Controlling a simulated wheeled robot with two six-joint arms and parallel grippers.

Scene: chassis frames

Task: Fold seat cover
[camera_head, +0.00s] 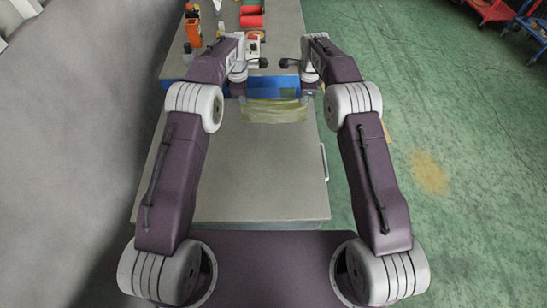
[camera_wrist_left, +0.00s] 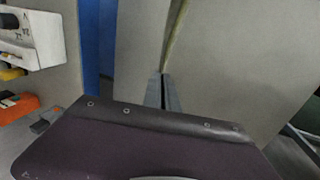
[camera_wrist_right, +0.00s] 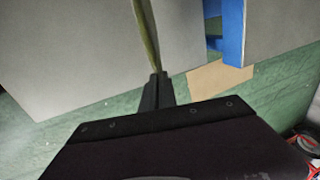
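The seat cover (camera_head: 275,111), a thin pale olive cloth, spans between my two grippers over the far part of the near grey bench top. My left gripper (camera_head: 242,95) is at its left end and my right gripper (camera_head: 307,93) at its right end. In the left wrist view, the closed fingers (camera_wrist_left: 165,90) meet the cover (camera_wrist_left: 174,38), seen as a narrow edge-on strip. The right wrist view shows the same: closed fingers (camera_wrist_right: 155,90) on a narrow strip of the cover (camera_wrist_right: 145,34). How much cloth lies between the fingertips is hidden.
The near bench top (camera_head: 255,180) is clear in front of the cover. Blue structure (camera_head: 276,84) shows behind it. An orange tool (camera_head: 193,32) and a red item (camera_head: 251,18) are on the far bench. Green floor (camera_head: 440,110) lies right, with carts (camera_head: 497,10) far off.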

